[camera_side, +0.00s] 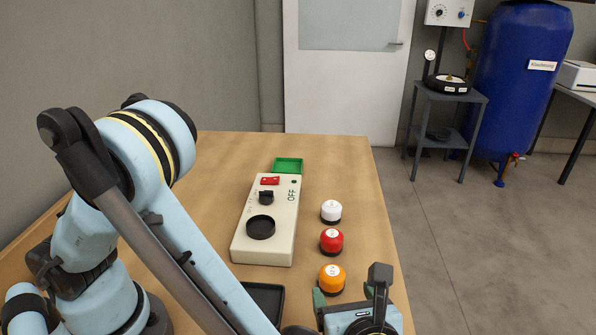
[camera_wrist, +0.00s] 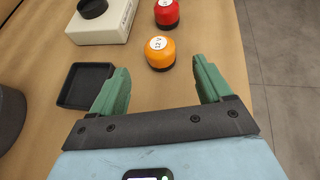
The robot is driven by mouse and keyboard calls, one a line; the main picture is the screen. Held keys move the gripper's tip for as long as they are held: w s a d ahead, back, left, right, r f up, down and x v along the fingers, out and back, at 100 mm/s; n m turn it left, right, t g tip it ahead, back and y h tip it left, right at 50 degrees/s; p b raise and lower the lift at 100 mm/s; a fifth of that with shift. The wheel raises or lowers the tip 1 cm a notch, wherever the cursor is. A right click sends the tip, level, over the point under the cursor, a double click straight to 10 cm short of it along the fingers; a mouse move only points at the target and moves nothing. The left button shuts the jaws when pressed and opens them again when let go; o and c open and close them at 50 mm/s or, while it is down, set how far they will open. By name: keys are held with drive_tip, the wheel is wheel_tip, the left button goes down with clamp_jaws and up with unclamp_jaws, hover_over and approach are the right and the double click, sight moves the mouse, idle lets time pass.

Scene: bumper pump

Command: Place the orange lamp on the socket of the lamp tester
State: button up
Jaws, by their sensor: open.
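The orange lamp (camera_side: 332,277) stands upright on the table near its right edge, at the front of a row of lamps. In the wrist view the orange lamp (camera_wrist: 160,52) lies beyond the fingertips, roughly between their lines. The lamp tester (camera_side: 268,215) is a cream box marked OFF, with a round black socket (camera_side: 260,227) at its near end; the socket looks empty. Part of the tester (camera_wrist: 102,26) shows at the top left of the wrist view. My gripper (camera_wrist: 158,75) is open, with green fingers apart and nothing between them. It is in the foreground of the side view.
A red lamp (camera_side: 331,240) and a white lamp (camera_side: 331,211) stand behind the orange one. A black tray (camera_wrist: 86,86) lies left of my gripper. A green tray (camera_side: 288,165) is behind the tester. The table's right edge is close to the lamps.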

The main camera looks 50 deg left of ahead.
sight(333, 284)
drive_tip(key=w+a+r+n, duration=0.1)
drive_tip(key=w+a+r+n+g+h, duration=0.1)
drive_tip(key=a, duration=0.1)
drive_tip(key=w+a+r+n+h, duration=0.1)
drive_tip(key=a, duration=0.1)
drive_tip(key=shift+a+n+g, duration=0.15)
drive_tip(key=shift+n+g, duration=0.15)
drive_tip(key=shift+g, duration=0.1)
drive_tip(key=s+a+r+n+h, duration=0.1)
drive_tip(key=a+r+n+h, duration=0.1)
drive_tip(key=a+n, duration=0.4)
drive_tip(key=s+a+r+n+h, duration=0.2)
drive_tip(key=a+n+h, duration=0.3)
drive_tip(key=n, duration=0.5)
drive_tip(key=shift+s+a+r+n+t+h, duration=0.15)
drive_tip(key=shift+a+r+n+t+h, duration=0.3)
drive_tip(key=shift+a, duration=0.6)
drive_tip(key=shift+o, duration=0.5)
drive_tip(key=n, duration=0.2)
drive_tip(key=s+a+r+n+t, duration=0.1)
drive_tip(key=n, duration=0.1)
drive_tip(key=shift+a+h, duration=0.2)
drive_tip(key=shift+h, duration=0.05)
drive_tip(key=shift+w, duration=0.1)
